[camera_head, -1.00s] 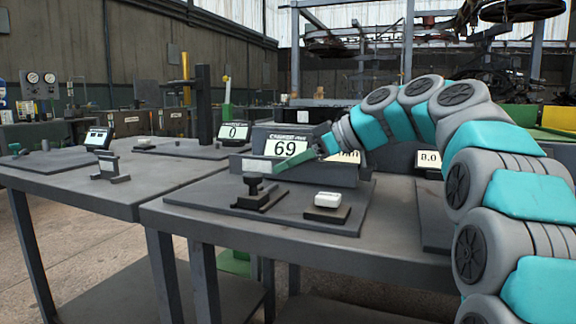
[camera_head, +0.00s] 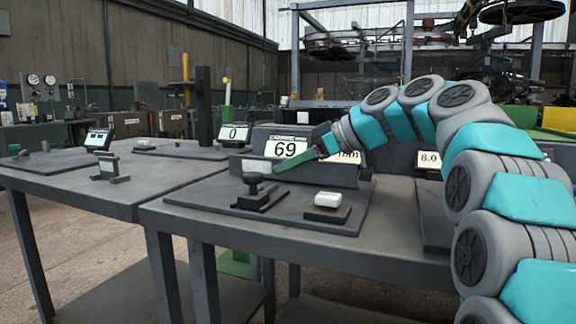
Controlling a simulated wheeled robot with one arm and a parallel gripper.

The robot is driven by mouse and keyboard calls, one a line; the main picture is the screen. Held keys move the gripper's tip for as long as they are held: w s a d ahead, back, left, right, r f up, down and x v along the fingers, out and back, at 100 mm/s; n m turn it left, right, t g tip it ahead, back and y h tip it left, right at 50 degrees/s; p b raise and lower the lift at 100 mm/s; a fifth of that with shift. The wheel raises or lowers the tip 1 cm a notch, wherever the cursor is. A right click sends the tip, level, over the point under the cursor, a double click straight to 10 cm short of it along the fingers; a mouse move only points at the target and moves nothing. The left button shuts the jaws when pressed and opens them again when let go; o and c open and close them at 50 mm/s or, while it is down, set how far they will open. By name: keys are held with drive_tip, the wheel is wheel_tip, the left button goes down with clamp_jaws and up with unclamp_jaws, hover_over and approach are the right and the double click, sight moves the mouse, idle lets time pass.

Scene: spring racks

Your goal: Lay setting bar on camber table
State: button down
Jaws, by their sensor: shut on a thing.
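My gripper (camera_head: 321,151) comes in from the right and is shut on a thin dark-green bar (camera_head: 293,161), which I take to be the setting bar. The bar slants down to the left in front of the lit "69" display (camera_head: 288,149). It is over the grey box-like unit (camera_head: 318,174) on the near bench, which I take to be the camber table. I cannot tell whether the bar touches the unit. The fingertips are small, and my wrist partly hides a second readout showing "mm" (camera_head: 349,157).
On the same grey base plate (camera_head: 290,212) stand a black knob on a block (camera_head: 254,190) and a white piece on a dark pad (camera_head: 327,200). A display reading "8.0" (camera_head: 429,160) stands at right. The left bench (camera_head: 70,182) holds further gauges.

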drive_tip(key=shift+w+d, duration=0.2)
drive_tip(key=shift+w, duration=0.45)
idle(0.8)
drive_tip(key=shift+f, duration=0.15)
idle(0.5)
drive_tip(key=c, duration=0.9)
unclamp_jaws()
drive_tip(key=shift+o, duration=0.3)
drive_tip(key=shift+f, duration=0.1)
drive_tip(key=o, duration=0.4)
drive_tip(key=shift+o, duration=0.2)
wheel_tip(320, 180, up, 8)
drive_tip(key=p, duration=0.5)
drive_tip(key=shift+p, duration=0.35)
